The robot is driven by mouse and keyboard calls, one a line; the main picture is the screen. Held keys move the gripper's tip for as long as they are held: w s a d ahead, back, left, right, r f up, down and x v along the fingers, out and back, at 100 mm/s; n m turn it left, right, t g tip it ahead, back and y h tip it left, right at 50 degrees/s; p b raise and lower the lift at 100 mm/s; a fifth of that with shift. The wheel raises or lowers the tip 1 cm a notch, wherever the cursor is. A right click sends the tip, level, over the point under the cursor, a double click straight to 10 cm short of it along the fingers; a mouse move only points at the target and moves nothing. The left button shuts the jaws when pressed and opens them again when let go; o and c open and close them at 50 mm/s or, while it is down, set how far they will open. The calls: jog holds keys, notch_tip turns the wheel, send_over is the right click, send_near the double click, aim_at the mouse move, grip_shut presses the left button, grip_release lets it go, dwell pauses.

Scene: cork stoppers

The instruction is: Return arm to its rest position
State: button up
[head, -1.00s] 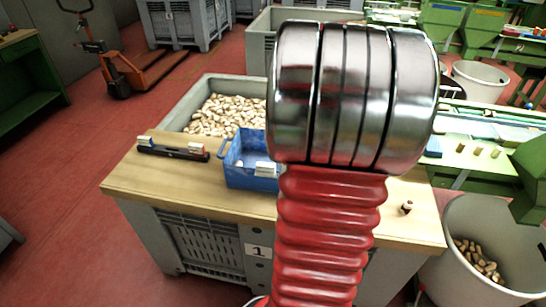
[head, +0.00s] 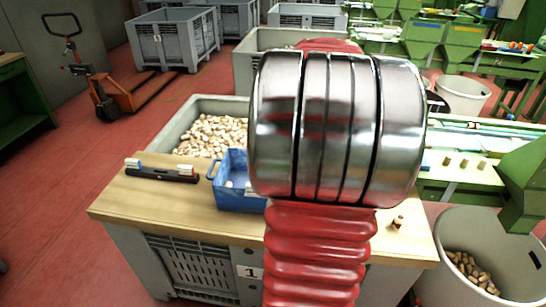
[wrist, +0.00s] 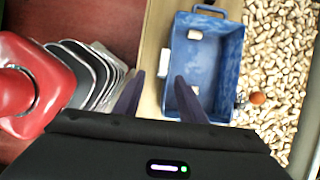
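My arm (head: 330,130) rises across the middle of the head view and hides part of the workbench. The tray also shows in the head view (head: 232,200), partly behind my arm. It holds small whitish pieces. In the head view the fingers are hidden behind my arm.
A dark holder with erasers or markers (head: 162,174) lies on the wooden bench (head: 150,205). A grey crate of corks (head: 212,135) stands behind it. A small brown-and-white item (head: 397,222) stands at the bench's right. A grey bin (head: 480,230) with corks is at right.

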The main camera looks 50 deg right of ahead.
dwell(0.4)
jog(key=s+a+r+n+h, duration=0.1)
jog(key=a+n, duration=1.4)
jog(key=a, duration=0.3)
jog(key=s+a+n+t+h, duration=0.1)
jog(key=a+n, duration=1.4)
jog(key=a, duration=0.3)
jog(key=shift+s+r+t, duration=0.3)
jog(key=shift+r, duration=0.05)
jog(key=shift+a, duration=0.1)
dwell(0.3)
